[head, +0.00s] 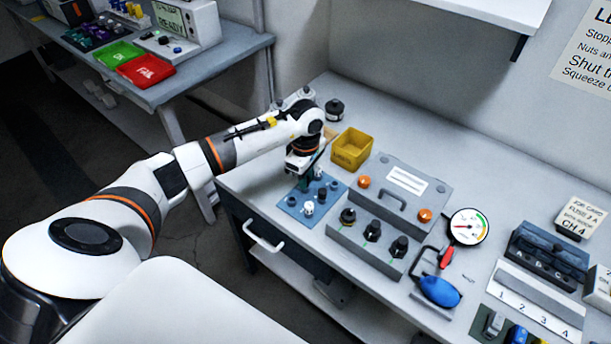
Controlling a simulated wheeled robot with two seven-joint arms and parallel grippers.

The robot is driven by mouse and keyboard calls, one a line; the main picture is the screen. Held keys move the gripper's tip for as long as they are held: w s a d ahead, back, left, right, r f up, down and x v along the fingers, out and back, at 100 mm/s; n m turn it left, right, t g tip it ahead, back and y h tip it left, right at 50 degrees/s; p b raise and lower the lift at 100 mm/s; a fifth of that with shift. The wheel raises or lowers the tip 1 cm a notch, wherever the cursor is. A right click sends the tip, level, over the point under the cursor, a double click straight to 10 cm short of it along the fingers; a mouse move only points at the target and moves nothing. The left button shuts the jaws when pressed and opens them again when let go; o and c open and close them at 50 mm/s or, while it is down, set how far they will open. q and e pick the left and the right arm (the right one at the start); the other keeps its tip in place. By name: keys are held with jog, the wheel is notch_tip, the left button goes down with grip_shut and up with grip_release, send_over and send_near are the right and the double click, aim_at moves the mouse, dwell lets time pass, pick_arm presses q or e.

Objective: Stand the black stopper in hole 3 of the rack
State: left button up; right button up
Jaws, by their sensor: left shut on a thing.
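My left gripper (304,181) points down over the back left part of a blue mat (294,212). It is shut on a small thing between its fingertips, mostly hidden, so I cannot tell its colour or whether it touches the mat. Several small grey-blue stopper-like pieces stand on the mat, among them one at the front (309,208). A dark blue rack (548,256) stands at the far right. A pale plate marked 1 to 4 (529,301) lies in front of it. I cannot single out the black stopper. My right gripper is not in view.
A grey block with several black knobs (367,248) is right of the mat. Behind are a grey lidded case (400,190), a yellow bin (351,150) and a black-topped jar (334,110). A gauge (468,227) and blue squeeze bulb (439,291) lie before the plate.

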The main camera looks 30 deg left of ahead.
pick_arm(q)
jog(key=shift+f+b, duration=0.3)
jog(key=shift+f, duration=0.05)
dwell(0.4)
jog(key=o, duration=0.9)
jog(key=shift+o, duration=0.2)
jog(key=shift+r+p, duration=2.05)
jog(key=shift+r, duration=1.5)
